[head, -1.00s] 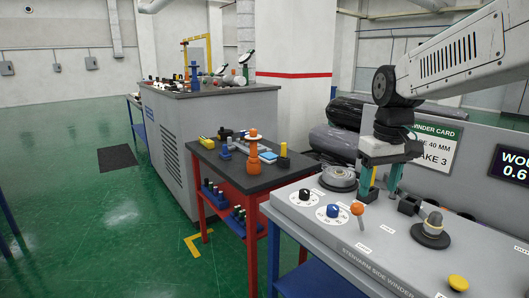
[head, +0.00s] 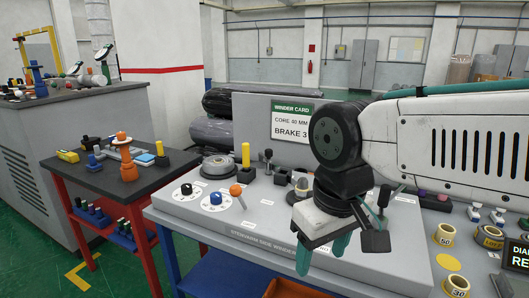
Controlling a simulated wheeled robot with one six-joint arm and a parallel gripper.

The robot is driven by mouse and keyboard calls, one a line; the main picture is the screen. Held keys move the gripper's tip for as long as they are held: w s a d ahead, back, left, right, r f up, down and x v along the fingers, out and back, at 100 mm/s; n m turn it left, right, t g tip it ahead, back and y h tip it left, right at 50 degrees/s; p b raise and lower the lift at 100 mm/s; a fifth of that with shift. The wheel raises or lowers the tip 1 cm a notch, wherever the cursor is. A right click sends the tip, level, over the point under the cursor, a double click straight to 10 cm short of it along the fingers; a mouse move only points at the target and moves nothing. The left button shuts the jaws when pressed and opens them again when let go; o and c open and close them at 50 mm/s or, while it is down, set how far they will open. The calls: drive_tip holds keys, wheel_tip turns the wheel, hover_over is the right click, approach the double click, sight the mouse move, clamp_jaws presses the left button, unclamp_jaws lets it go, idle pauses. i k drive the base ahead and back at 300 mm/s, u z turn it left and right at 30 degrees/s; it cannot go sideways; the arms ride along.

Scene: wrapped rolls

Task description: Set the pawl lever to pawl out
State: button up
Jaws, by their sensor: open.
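The grey winder panel (head: 262,222) stands in front of me. A lever with an orange knob (head: 236,190) leans near its front, beside a dial with a blue knob (head: 215,198). A lever with a black knob (head: 268,154) stands upright farther back, by a yellow post (head: 245,155). The small labels are unreadable, so I cannot tell which lever is the pawl lever. My gripper (head: 325,249) points down, open and apparently empty, at the panel's front, right of both levers. My gripper and arm hide part of the panel's right half.
A winder card (head: 297,122) stands behind the panel. Numbered yellow rings (head: 444,235) and a yellow button (head: 448,262) lie to the right. A dark-topped red table (head: 110,178) with coloured parts stands left. An orange bin (head: 292,289) is low in front.

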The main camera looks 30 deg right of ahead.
sight(402, 186)
drive_tip(key=k, duration=0.9)
drive_tip(key=u, duration=1)
drive_tip(key=i, duration=0.65)
drive_tip(key=z, duration=2.35)
drive_tip(key=i, duration=0.5)
drive_tip(key=z, duration=0.2)
